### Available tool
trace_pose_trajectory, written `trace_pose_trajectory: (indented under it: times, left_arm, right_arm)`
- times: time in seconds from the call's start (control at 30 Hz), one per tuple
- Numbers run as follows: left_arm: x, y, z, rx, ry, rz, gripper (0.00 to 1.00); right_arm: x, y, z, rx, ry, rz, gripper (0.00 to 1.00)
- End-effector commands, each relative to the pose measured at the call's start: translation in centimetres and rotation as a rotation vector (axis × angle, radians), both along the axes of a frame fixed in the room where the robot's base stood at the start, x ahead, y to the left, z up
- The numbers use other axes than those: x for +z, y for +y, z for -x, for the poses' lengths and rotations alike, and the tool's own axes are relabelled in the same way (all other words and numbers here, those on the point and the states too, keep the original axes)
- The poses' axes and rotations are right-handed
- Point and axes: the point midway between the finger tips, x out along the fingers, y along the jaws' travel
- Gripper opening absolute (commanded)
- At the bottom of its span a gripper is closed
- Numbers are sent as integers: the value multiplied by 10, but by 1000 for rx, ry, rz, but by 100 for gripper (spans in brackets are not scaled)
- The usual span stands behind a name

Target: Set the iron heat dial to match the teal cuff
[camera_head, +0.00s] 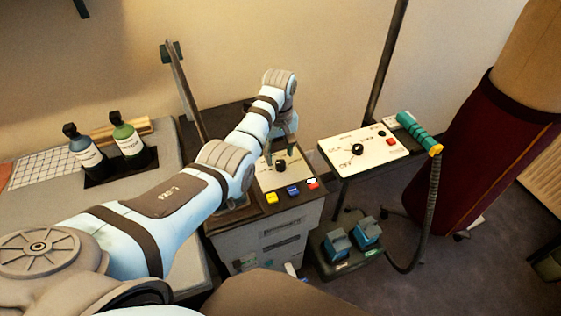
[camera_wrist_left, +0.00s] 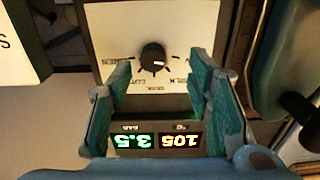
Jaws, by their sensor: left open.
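A white control panel (camera_head: 270,182) on the grey cabinet carries a round black dial (camera_head: 280,166). A lit display (camera_wrist_left: 155,142) reads 3.5 bar and 105 °C, also upside down. My left gripper (camera_head: 284,147) is open over this panel. In the wrist view its teal-padded fingers (camera_wrist_left: 160,80) stand either side of the dial's line, apart from it. No teal cuff is identifiable. My right gripper is not in view.
Yellow, blue and red buttons (camera_head: 292,190) line the panel's front edge. A second white panel (camera_head: 352,150) with its own black dial stands right, beside a teal handle (camera_head: 418,132) on a hose. Two bottles (camera_head: 127,138) stand left. A blue pedal (camera_head: 367,232) sits below.

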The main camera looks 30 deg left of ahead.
Motion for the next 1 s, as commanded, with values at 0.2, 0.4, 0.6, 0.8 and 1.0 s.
trace_pose_trajectory:
  times: [0.2, 0.4, 0.6, 0.8, 1.0]
  left_arm:
    - [-43, -1, -6, -2, 7, 0, 46]
    - [-47, -1, -6, -2, 8, 0, 46]
    - [-47, -2, -6, -3, 10, 0, 28]
    - [-47, -1, -5, -2, 11, 0, 0]
    - [-47, -1, -5, -10, 11, 0, 0]
  right_arm:
    - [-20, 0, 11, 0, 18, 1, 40]
    - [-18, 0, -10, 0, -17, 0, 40]
    - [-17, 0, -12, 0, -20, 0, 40]
    - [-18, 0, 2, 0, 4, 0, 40]
    - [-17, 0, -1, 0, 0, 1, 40]
